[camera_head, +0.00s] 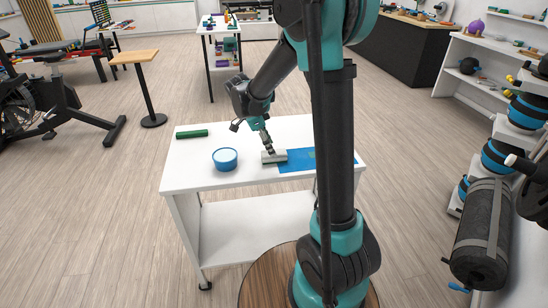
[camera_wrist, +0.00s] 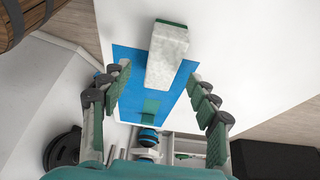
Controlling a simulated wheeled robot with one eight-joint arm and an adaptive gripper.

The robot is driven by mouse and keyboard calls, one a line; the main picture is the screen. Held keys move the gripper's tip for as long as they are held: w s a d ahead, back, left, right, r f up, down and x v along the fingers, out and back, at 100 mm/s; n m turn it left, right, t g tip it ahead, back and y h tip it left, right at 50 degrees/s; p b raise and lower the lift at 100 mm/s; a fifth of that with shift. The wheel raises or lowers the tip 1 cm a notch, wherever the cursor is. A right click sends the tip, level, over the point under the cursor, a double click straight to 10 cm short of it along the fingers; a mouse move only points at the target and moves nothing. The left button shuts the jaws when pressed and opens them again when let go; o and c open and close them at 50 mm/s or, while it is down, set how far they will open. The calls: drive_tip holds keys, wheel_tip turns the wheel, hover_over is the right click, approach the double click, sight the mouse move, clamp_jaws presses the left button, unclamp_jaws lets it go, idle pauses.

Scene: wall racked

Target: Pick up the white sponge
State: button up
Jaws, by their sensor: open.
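The white sponge (camera_wrist: 167,58) is a pale block with a green strip at its far end. In the wrist view it lies ahead of my gripper (camera_wrist: 158,76), with its near end between the spread fingertips. I see no finger touching it. In the head view the sponge (camera_head: 274,157) lies on the white cart top at the left end of a blue mat. There my gripper (camera_head: 267,147) points down just over it. The fingers are open and empty.
The blue mat (camera_head: 297,167) lies on the white cart (camera_head: 205,180). A blue bowl (camera_head: 225,160) stands left of the sponge, and a green bar (camera_head: 192,134) lies behind it. A weight rack (camera_head: 507,130) stands at right. The cart's front left is bare.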

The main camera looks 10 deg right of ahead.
drive_tip(key=shift+x, duration=2.2)
drive_tip(key=shift+w+f, duration=0.1)
drive_tip(key=shift+f, duration=0.1)
drive_tip(key=shift+c, duration=0.3)
drive_tip(key=c, duration=1.2)
wheel_tip(320, 180, up, 20)
drive_tip(key=shift+r, duration=0.25)
